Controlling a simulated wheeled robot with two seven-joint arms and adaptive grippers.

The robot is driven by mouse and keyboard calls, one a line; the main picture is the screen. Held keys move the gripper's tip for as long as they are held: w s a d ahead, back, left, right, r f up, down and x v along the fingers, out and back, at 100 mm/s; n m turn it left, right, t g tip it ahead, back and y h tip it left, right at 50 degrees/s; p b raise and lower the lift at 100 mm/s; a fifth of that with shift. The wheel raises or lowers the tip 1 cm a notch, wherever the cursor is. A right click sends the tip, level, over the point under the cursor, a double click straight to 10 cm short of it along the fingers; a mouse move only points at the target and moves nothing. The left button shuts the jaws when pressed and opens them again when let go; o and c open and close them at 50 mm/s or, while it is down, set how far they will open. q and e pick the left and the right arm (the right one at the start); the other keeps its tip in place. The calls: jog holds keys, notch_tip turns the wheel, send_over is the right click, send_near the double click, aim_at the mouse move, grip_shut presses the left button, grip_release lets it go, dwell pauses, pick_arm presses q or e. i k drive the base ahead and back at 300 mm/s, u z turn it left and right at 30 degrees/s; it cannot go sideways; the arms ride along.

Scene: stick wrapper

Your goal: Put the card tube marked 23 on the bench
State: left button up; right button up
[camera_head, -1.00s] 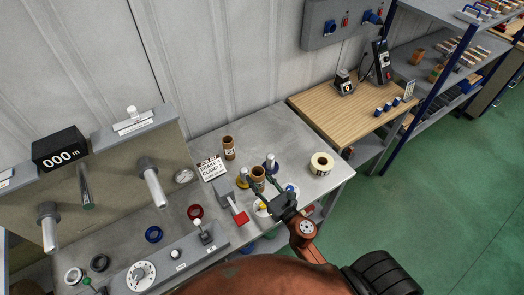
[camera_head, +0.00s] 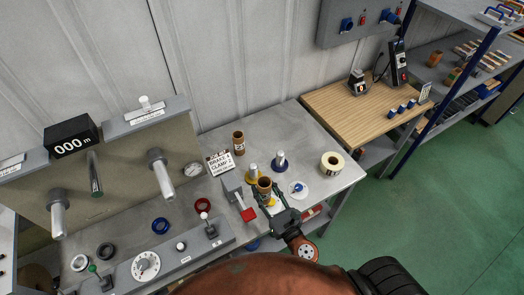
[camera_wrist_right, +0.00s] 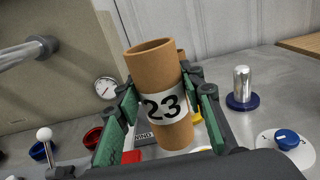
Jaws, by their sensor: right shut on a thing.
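The card tube marked 23 (camera_wrist_right: 160,98) is brown with a white band and dark digits. In the wrist view it is slightly tilted between the green finger pads of my right gripper (camera_wrist_right: 160,115), which is shut on it. In the head view the tube (camera_head: 264,185) is above the near part of the grey metal bench (camera_head: 312,137), in front of a peg with a yellow base (camera_head: 253,171). I cannot tell whether its lower end touches anything. A second brown tube (camera_head: 238,142) stands farther back on the bench. My left gripper is not in view.
A blue-based peg (camera_head: 280,160), a tape roll (camera_head: 332,163) and a white dial with a blue knob (camera_head: 298,189) are right of the tube. A clamp with a red pad (camera_head: 240,203) and a sign (camera_head: 219,163) are left. The bench's back right is clear.

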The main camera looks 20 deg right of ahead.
aim_at(260, 143)
jog(key=u, duration=0.05)
jog(key=k, duration=0.5)
jog(key=u, duration=3.3)
jog(key=k, duration=2.05)
jog(key=z, duration=1.95)
jog(key=i, duration=0.5)
jog(key=u, duration=0.1)
